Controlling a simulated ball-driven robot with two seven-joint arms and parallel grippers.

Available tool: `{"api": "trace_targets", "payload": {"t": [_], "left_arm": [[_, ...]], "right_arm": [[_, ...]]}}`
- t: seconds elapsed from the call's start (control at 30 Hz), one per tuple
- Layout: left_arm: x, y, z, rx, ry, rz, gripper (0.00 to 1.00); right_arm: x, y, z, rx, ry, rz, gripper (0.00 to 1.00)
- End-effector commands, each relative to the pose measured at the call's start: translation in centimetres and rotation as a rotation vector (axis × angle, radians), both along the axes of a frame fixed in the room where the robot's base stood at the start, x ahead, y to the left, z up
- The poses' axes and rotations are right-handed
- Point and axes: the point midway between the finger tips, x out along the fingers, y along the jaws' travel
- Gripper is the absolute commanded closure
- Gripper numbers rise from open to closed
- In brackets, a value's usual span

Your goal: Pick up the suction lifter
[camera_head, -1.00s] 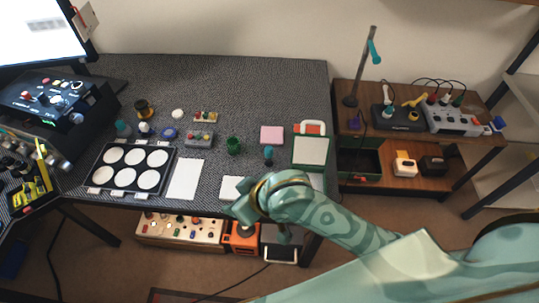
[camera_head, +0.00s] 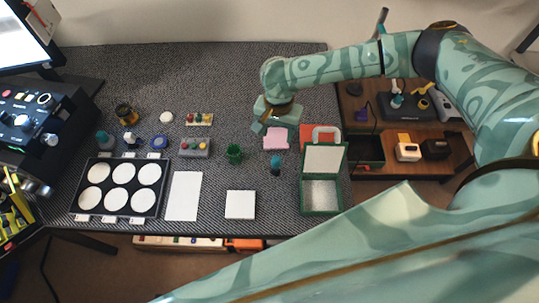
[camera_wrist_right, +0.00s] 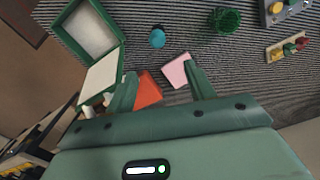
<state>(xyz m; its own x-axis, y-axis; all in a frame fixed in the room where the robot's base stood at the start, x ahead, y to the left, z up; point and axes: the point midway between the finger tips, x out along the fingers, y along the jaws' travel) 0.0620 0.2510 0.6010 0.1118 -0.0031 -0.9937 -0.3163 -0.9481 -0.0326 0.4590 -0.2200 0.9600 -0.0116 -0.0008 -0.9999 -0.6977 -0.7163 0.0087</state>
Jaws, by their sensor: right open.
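A small teal-topped tool with a dark lower part, apparently the suction lifter (camera_head: 275,167), stands on the dark textured mat between the green cup and the open green case. It also shows in the right wrist view (camera_wrist_right: 157,37), beyond the fingertips. My right gripper (camera_head: 275,128) hangs over the back of the mat, above and beside the pink pad (camera_head: 275,140), apart from the tool. In the right wrist view its fingers (camera_wrist_right: 161,82) are spread with nothing held between them. My left gripper is not in view.
The open green case (camera_head: 322,212) lies right of the tool, with a red-orange item (camera_head: 307,131) behind it. The green cup (camera_head: 234,154) stands left. A white square pad (camera_head: 240,205) and a black tray of white discs (camera_head: 88,214) lie in front and left.

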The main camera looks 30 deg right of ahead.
Motion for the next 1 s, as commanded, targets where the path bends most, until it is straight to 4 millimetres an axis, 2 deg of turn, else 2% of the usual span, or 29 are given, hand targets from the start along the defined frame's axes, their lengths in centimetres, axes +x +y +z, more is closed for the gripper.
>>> {"api": "trace_targets", "payload": {"t": [0.03,0.2,0.33,0.4,0.57,0.63,0.83,0.9,1.0], "left_arm": [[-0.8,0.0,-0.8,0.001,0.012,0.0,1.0],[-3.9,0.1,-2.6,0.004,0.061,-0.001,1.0],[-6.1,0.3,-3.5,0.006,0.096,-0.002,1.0],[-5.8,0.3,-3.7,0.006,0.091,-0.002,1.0],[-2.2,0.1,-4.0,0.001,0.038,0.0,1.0],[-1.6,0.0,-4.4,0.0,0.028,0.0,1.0],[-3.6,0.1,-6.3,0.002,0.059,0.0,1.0],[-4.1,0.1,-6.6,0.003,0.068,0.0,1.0],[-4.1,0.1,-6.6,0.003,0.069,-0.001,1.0]], "right_arm": [[-0.3,0.0,-1.6,-0.001,0.004,0.002,0.46],[0.1,0.1,-6.3,-0.001,0.008,0.005,0.46],[0.4,0.1,-8.9,0.0,0.01,0.006,0.46],[0.4,0.1,-9.7,0.0,0.01,0.006,0.46],[0.4,0.1,-10.5,0.0,0.008,0.008,0.46],[0.5,0.2,-11.2,0.0,0.008,0.008,0.46],[0.5,0.3,-14.7,-0.001,0.011,0.008,0.46],[0.6,0.3,-15.4,0.001,0.009,0.009,0.46],[0.6,0.3,-15.5,0.0,0.007,0.009,0.46]]}}
